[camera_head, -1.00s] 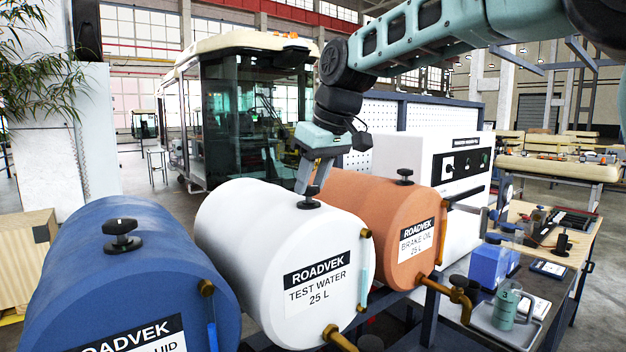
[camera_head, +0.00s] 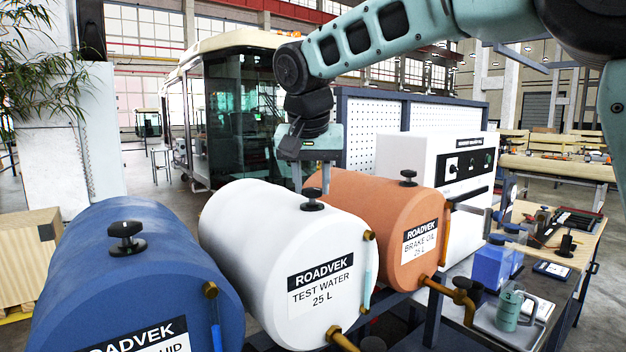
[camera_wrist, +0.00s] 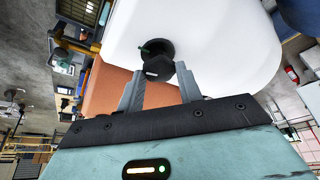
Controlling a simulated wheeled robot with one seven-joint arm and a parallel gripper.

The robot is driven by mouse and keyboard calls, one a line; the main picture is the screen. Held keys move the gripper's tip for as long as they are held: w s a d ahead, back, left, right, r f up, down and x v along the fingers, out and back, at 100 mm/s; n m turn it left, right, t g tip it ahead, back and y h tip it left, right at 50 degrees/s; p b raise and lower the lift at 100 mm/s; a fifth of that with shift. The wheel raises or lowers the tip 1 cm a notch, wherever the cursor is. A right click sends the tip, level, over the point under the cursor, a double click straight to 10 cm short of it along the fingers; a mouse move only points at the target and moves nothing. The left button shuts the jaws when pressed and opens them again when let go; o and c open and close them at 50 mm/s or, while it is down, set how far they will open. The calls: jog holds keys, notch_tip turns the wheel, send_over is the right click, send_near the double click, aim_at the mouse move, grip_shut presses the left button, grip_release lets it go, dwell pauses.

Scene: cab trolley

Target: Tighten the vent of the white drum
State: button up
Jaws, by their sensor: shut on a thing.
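The white drum (camera_head: 276,240), labelled TEST WATER 25 L, lies on its side between a blue and an orange drum. Its vent (camera_head: 312,205) is a black knob on a round base on top of the drum. My gripper (camera_head: 312,186) points down at the vent from above and behind, with one finger on each side. In the wrist view, the vent knob (camera_wrist: 158,67) sits between the fingertips, and my gripper is shut on it. The white drum (camera_wrist: 215,40) fills the upper middle there. The thread under the knob is hidden.
The blue drum (camera_head: 150,270) with its own black vent (camera_head: 126,238) stands close on the left. The orange drum (camera_head: 385,215) with another vent (camera_head: 408,178) is close on the right. A bench with a green mug (camera_head: 507,310) is farther right.

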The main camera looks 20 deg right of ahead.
jog(key=shift+a+m+h, duration=0.1)
jog(key=shift+m+h, duration=0.2)
jog(key=shift+m, duration=0.8)
jog(key=shift+g, duration=0.3)
jog(key=o, duration=1)
jog(key=v, duration=1.7)
jog(key=shift+a+r, duration=0.1)
jog(key=shift+r, duration=0.1)
